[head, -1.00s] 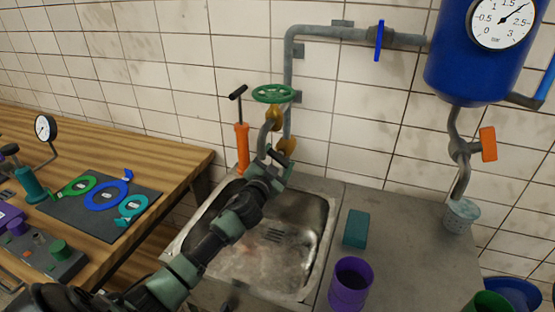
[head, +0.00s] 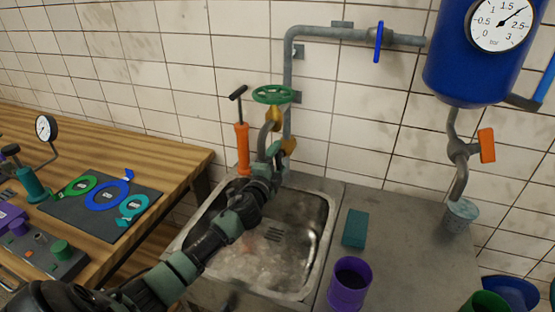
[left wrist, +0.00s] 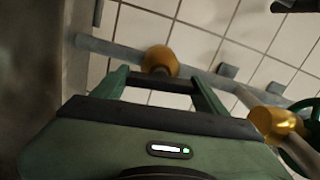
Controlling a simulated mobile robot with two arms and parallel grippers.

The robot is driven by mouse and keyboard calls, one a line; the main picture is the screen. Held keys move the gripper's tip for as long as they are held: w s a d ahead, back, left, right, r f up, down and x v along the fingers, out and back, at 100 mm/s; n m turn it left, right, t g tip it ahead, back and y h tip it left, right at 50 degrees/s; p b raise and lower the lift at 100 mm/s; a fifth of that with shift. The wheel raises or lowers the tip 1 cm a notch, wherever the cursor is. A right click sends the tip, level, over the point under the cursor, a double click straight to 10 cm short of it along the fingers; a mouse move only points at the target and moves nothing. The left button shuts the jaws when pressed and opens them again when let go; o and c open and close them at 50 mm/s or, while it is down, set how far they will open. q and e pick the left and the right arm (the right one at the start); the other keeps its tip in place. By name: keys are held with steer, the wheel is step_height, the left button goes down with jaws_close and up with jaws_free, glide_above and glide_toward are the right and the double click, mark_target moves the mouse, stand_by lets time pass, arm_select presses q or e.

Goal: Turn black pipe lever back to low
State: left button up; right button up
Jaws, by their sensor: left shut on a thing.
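My left gripper (head: 279,153) is at the lower brass valve (head: 290,146) on the grey pipe above the sink. In the left wrist view its two fingers (left wrist: 162,84) stand apart, with a dark bar (left wrist: 158,83) across between them. This bar appears to be the black pipe lever, and the gripper is shut on it. The brass valve body (left wrist: 158,59) lies just beyond the bar. In the head view the gripper hides most of the lever, so its exact angle cannot be told. My right gripper is not in view.
A green handwheel (head: 273,95) sits just above the gripper. An orange pump (head: 242,148) stands close to its left. The sink (head: 315,243) is below. A teal block (head: 355,228) and a purple cup (head: 349,285) stand on the counter at right.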

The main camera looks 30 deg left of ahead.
arm_select(q)
steer(key=shift+f+m, duration=0.1)
steer(key=shift+m, duration=0.5)
steer(key=o, duration=1.4)
steer(key=v, duration=0.7)
steer(key=shift+s+d+b, duration=0.1)
steer(key=shift+s+b, duration=0.25)
steer(key=shift+s, duration=0.05)
